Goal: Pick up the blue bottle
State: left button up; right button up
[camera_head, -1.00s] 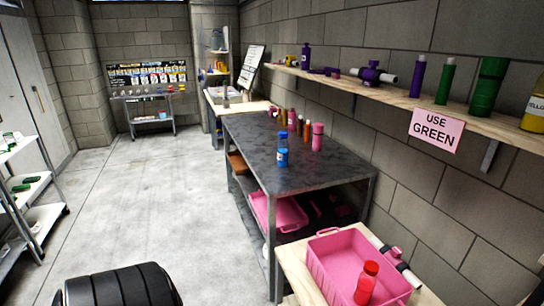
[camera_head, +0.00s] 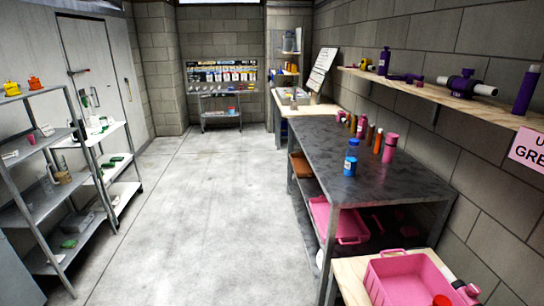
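The blue bottle (camera_head: 351,158) stands upright on the dark table (camera_head: 403,183), close to its left edge. It has a blue cap on top and looks small at this distance. Neither of my grippers shows in the head view.
Pink and orange bottles (camera_head: 389,147) stand behind the blue one. Pink bins lie on the lower shelf (camera_head: 320,215) and on a wooden bench (camera_head: 355,272) at front right. Shelving (camera_head: 50,205) stands left. The concrete floor (camera_head: 207,205) between is clear.

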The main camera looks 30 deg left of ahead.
aim_at(351, 158)
jog(key=u, duration=1.25)
jog(key=i, duration=3.3)
jog(key=z, duration=3.15)
